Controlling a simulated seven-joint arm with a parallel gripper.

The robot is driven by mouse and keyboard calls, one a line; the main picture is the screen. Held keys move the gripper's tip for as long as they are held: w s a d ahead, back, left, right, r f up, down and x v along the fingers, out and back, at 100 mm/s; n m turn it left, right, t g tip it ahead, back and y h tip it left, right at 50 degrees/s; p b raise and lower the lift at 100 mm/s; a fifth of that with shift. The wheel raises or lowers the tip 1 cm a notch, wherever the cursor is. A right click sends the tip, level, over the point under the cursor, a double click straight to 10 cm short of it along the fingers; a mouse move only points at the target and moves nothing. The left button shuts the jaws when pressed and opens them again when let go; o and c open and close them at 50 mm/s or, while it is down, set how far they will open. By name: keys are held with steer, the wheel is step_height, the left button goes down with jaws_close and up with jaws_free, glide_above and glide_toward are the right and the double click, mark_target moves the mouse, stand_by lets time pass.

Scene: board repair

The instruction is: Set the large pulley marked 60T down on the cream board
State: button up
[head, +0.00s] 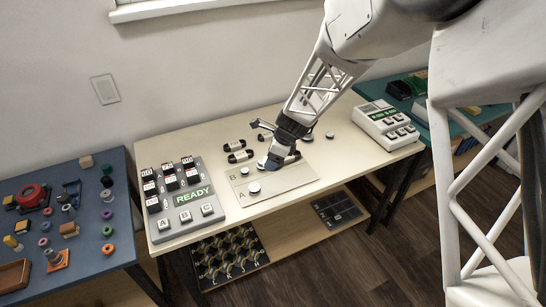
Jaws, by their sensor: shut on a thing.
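The cream board (292,183) lies flat on the middle of the pale table. My gripper (274,165) points down over the board's back part, shut on a pale round piece that fits the large pulley (262,165). The fingers hide most of it, and no 60T marking can be read. I cannot tell whether it touches the board. A pale pulley (254,188) sits near the letter A at the board's front left, and a smaller one (244,171) sits behind it.
A grey panel (183,224) reading READY stands left of the board. A white device (386,124) with a green display stands at the right. Black-and-white parts (240,156) and small discs (330,135) lie behind the board. A blue bench (120,205) with small parts is at far left.

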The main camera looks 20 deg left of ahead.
mark_target(282, 164)
steer(key=shift+f, duration=0.15)
steer(key=shift+f, duration=4.25)
steer(key=shift+f, duration=0.5)
steer(key=o, duration=1)
steer(key=shift+v, duration=3.9)
steer(key=shift+d, duration=0.1)
